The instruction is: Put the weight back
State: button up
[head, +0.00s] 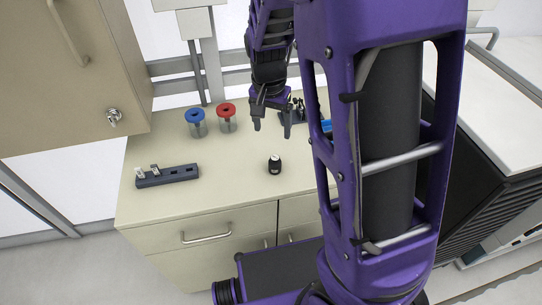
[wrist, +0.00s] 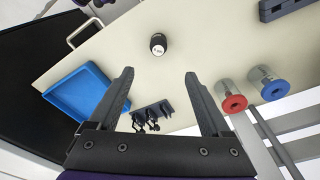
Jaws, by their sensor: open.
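A small black, round-shouldered object with a pale top or label (head: 274,165), which looks like the weight, stands alone on the cream counter. It also shows in the wrist view (wrist: 158,45), beyond my fingertips. A dark slotted block (head: 180,175) lies at the counter's front left, with small pale metal pieces at its left end and open slots to the right. Part of this block shows in the wrist view (wrist: 285,8). My gripper (head: 272,131) is open and empty above the counter, behind the black object and apart from it; its spread fingers show in the wrist view (wrist: 159,76).
A clear pot with a blue top (head: 196,122) and one with a red top (head: 227,117) stand at the back. A blue tray (wrist: 80,95) and a dark holder with small clips (wrist: 152,115) are on the counter. Bare counter surrounds the black object.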

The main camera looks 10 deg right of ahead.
aim_at(275, 157)
jog(key=f, duration=0.6)
jog(key=w+f+b, duration=0.1)
jog(key=f, duration=0.1)
jog(key=shift+d+f, duration=0.35)
jog(key=shift+f, duration=0.05)
jog(key=shift+d+f+b, duration=0.15)
jog(key=shift+f+b, duration=0.1)
jog(key=shift+f, duration=1.1)
jog(key=shift+d+f+b, duration=0.1)
jog(key=shift+f+b, duration=0.1)
jog(key=shift+f, duration=1.1)
grip_shut()
jog(key=shift+r, duration=0.1)
